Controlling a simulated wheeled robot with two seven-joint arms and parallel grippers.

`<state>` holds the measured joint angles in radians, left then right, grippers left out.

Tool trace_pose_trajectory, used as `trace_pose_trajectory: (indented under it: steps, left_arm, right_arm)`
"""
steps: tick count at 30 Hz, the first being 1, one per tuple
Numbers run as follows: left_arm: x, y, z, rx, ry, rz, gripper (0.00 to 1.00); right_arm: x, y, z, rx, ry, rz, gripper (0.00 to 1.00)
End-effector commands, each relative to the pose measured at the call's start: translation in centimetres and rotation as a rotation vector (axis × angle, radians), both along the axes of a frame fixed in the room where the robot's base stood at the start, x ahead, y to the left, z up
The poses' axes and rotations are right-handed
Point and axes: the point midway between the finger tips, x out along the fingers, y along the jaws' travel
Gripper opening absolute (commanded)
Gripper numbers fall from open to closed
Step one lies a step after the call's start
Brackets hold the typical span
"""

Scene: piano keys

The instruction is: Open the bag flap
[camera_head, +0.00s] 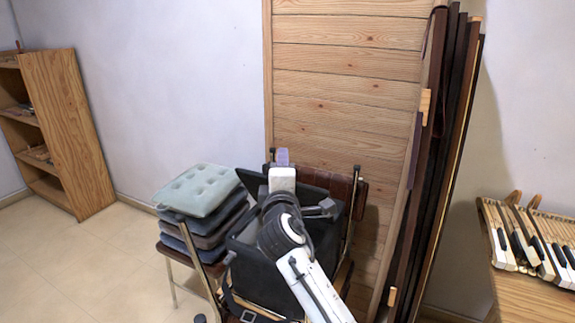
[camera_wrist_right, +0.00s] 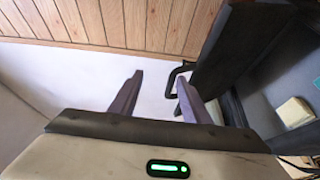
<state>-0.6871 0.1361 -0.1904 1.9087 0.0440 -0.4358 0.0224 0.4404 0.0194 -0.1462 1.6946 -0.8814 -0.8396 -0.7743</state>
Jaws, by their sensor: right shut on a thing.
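A black bag (camera_head: 262,272) sits on a chair, with its dark flap (camera_head: 322,183) raised at the back and its mouth open. The flap also shows in the wrist view (camera_wrist_right: 235,50), upper right, with a small black loop (camera_wrist_right: 178,72) at its edge. My right gripper (camera_head: 282,157) is above the bag, beside the raised flap, and its arm hides part of the bag. A pale block (camera_wrist_right: 293,112) shows inside the bag. My left gripper is not in view.
Stacked cushions (camera_head: 200,190) lie on a chair left of the bag. Wood panelling (camera_head: 345,90) stands behind, with leaning dark boards (camera_head: 440,170) to the right. A bench with piano keys (camera_head: 530,240) is at far right, a wooden shelf (camera_head: 75,130) at far left. Floor at left is clear.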

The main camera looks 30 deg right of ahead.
Motion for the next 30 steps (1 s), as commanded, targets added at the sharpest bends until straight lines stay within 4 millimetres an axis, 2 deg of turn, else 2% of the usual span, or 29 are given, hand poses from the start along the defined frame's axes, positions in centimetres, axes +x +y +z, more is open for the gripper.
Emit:
trace_pose_trajectory:
  steps: [1, 2, 3, 30]
  left_arm:
    - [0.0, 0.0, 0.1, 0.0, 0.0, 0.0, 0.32]
    - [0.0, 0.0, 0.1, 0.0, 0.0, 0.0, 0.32]
    - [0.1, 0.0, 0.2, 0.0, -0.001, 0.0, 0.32]
    - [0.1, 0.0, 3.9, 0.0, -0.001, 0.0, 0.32]
  right_arm:
    - [-0.7, -1.9, 1.8, -0.029, -0.021, -0.049, 0.28]
    - [-0.7, -1.9, 1.8, -0.029, -0.021, -0.049, 0.28]
    - [-0.2, -0.8, 0.7, -0.01, -0.006, -0.016, 0.28]
    - [-4.7, 2.5, 2.7, 0.0, 0.001, 0.0, 0.28]
